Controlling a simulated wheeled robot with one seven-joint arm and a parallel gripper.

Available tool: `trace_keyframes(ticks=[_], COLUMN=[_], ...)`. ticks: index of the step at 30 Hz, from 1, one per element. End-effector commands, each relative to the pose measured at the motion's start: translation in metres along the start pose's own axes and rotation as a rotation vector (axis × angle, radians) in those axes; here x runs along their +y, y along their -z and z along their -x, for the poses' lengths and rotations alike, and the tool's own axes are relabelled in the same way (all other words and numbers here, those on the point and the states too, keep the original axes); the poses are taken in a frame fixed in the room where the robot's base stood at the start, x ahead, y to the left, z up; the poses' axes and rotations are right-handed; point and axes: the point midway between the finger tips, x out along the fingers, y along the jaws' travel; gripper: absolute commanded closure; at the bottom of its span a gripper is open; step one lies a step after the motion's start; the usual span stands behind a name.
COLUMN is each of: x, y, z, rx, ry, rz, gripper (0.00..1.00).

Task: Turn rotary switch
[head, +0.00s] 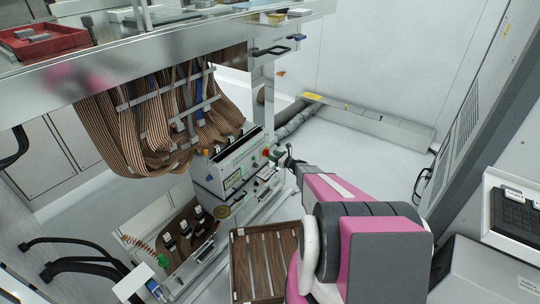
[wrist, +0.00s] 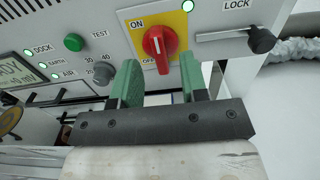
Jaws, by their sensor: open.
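The red rotary switch (wrist: 158,44) sits on a yellow plate (wrist: 183,24) marked ON, on a light grey panel (wrist: 215,16). Its handle stands nearly upright in the wrist view, with its long end pointing down; lettering below it is partly hidden. My gripper (wrist: 159,72) is open, with two green fingers spread below the switch. Their tips flank the lower end of the handle, one to each side, with gaps visible. I cannot tell how far the tips are from the panel. In the head view the panel unit (head: 232,168) stands left of my pink arm.
A green TEST button (wrist: 74,42) and a grey dial (wrist: 103,74) lie left of the switch. A LOCK lever with a black knob (wrist: 262,40) is at right. Striped ribbon cables (head: 165,115) hang above the unit. A wooden crate (head: 239,270) stands below.

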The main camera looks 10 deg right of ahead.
Motion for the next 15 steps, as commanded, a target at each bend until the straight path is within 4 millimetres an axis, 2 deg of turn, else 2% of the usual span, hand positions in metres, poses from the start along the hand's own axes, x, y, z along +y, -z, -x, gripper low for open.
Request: trace_keyframes(ticks=[1, 6, 15], x=[-0.001, -0.001, 0.000], y=[0.001, 0.000, -0.001], z=[-0.009, -0.024, -0.029], rx=[-0.001, -0.001, 0.000], ry=[-0.002, 0.000, 0.000], rz=[0.001, 0.001, 0.001], gripper=[0.60, 0.60, 0.60])
